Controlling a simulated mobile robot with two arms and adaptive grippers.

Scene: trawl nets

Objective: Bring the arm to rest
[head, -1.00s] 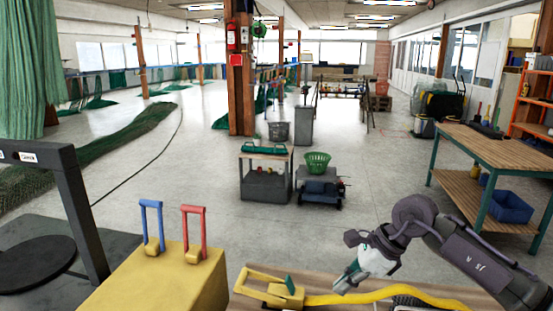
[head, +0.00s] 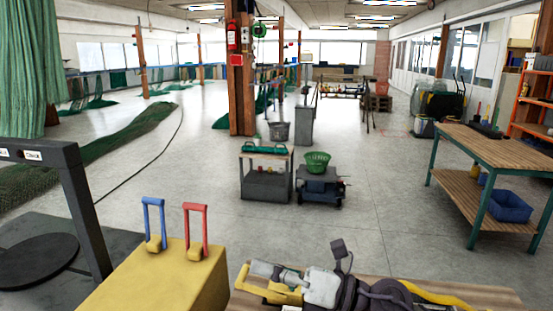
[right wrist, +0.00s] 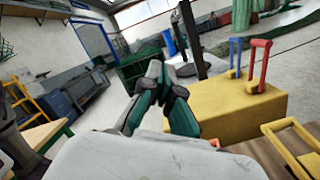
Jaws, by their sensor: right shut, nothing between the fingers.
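My right arm lies low across the wooden bench top (head: 480,294) at the bottom of the head view. Its right gripper (head: 258,268) points left, shut and empty, just above and behind a yellow lever device. In the right wrist view the gripper's two fingers (right wrist: 155,72) meet at their tips with nothing between them. The yellow lever device (head: 245,281) is partly hidden by the gripper; its handle also shows in the right wrist view (right wrist: 290,130). My left gripper is not in view.
A yellow box (head: 165,285) with a blue lever (head: 153,222) and a red lever (head: 196,230) stands left of the gripper. A yellow hose (head: 432,294) lies on the bench, partly behind my arm. Carts and a green-legged workbench (head: 490,145) stand beyond open floor.

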